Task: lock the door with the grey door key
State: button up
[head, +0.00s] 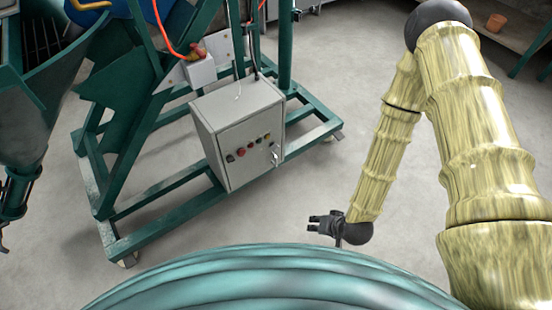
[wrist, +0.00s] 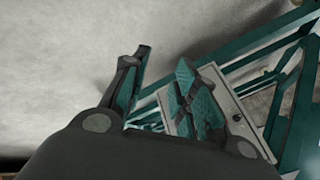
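A light grey control box (head: 210,140) hangs on a green steel frame left of centre in the head view. Its door (head: 240,160) looks shut and has a row of small buttons. A small silvery piece, seemingly the grey door key (head: 275,154), sits at the door's right side; its turn angle is too small to tell. My gripper (head: 314,224) is below and right of the box, apart from it, with nothing in it. In the wrist view my gripper (wrist: 165,58) has its fingers spread, and part of the grey box (wrist: 232,105) shows behind the right finger.
The green frame (head: 165,217) has low rails around the box. An orange cable (head: 165,35) and grey junction box (head: 200,71) are above. A green hopper (head: 30,100) stands at left. Floor (head: 345,110) between is clear.

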jog(key=w+a+f+m+t+y+b, duration=0.1)
jog(key=w+a+f+b, duration=0.1)
jog(key=w+b, duration=0.15)
jog(key=w+a+f+t+y+b, duration=0.1)
jog(key=w+a+f+t+b, duration=0.15)
jog(key=w, duration=0.25)
jog(key=w+a+f+m+t+y+b, duration=0.1)
jog(key=w+f+b, duration=0.15)
jog(key=w, duration=0.25)
jog(key=m+t+y+b, duration=0.35)
jog(key=t+b, duration=0.25)
jog(key=b, duration=0.7)
send_near(276, 149)
jog(key=shift+n+g+y, duration=0.25)
jog(key=shift+n, duration=0.2)
jog(key=b+x, duration=0.2)
jog(key=x, duration=0.7)
jog(key=shift+w+f+b, duration=0.15)
jog(key=shift+w+b, duration=0.2)
jog(key=shift+b, duration=0.05)
grip_shut()
